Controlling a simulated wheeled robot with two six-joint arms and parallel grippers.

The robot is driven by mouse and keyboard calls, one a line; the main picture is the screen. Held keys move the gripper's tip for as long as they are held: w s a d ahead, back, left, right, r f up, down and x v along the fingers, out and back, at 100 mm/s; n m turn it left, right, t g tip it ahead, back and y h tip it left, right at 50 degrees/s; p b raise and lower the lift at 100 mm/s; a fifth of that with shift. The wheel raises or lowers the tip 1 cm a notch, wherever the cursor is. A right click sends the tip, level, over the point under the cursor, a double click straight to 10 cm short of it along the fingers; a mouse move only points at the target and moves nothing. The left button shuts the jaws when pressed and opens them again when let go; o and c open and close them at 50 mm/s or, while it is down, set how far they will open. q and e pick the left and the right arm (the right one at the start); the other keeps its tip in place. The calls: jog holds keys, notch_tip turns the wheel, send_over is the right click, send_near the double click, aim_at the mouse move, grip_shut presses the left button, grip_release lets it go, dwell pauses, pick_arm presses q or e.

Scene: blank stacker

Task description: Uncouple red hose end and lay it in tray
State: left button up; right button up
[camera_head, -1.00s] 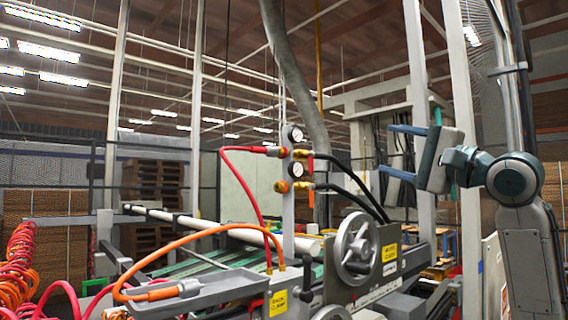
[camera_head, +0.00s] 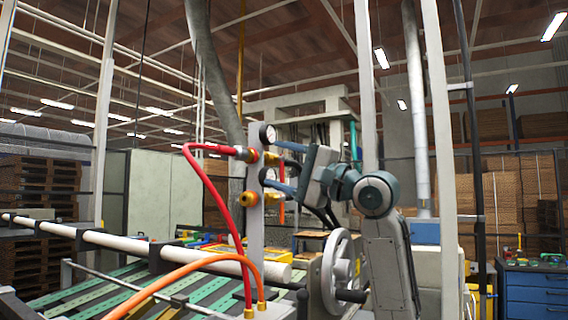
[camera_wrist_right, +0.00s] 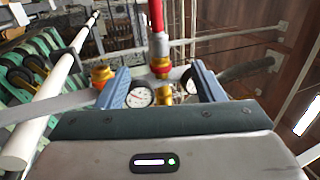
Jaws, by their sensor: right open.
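The red hose (camera_head: 218,200) arches up from below. Its metal end (camera_head: 226,150) is joined to the upper brass coupling (camera_head: 246,155) on the left of the grey gauge post (camera_head: 256,230). My right gripper (camera_head: 272,165) is at the post's right side, its blue fingers pointing left, one above the other. In the right wrist view, the fingers stand open and apart, with the red hose end (camera_wrist_right: 159,45) and a brass fitting (camera_wrist_right: 160,68) showing beyond the gap. No grip on the hose shows. The tray and my left gripper are out of view.
Pressure gauges (camera_head: 267,136) and a lower brass fitting (camera_head: 249,199) crowd the post. An orange hose (camera_head: 190,268) curves in front, and a handwheel (camera_head: 337,270) stands below my right arm. A white roller (camera_head: 140,242) runs behind. A blue cabinet (camera_head: 535,290) stands far right.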

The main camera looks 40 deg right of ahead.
aim_at(245, 155)
jog(key=p+x, duration=0.2)
jog(key=x, duration=0.2)
jog(key=shift+w, duration=0.1)
jog(key=shift+w+a+r+p, duration=0.2)
jog(key=shift+w+p, duration=0.1)
jog(key=shift+p, duration=0.15)
jog(key=shift+w+a+r+p, duration=0.15)
jog(key=shift+w+p, duration=0.25)
jog(key=shift+p+x, duration=0.85)
jog(key=shift+x, duration=0.25)
jog(key=shift+w+a+r+p, duration=0.1)
jog(key=shift+w+a+p, duration=0.1)
jog(key=shift+w+p, duration=0.25)
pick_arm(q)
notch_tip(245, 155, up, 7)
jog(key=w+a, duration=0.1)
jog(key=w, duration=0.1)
pick_arm(e)
jog(key=shift+w+a, duration=0.1)
jog(key=shift+w, duration=0.25)
jog(key=shift+c, duration=0.4)
grip_shut()
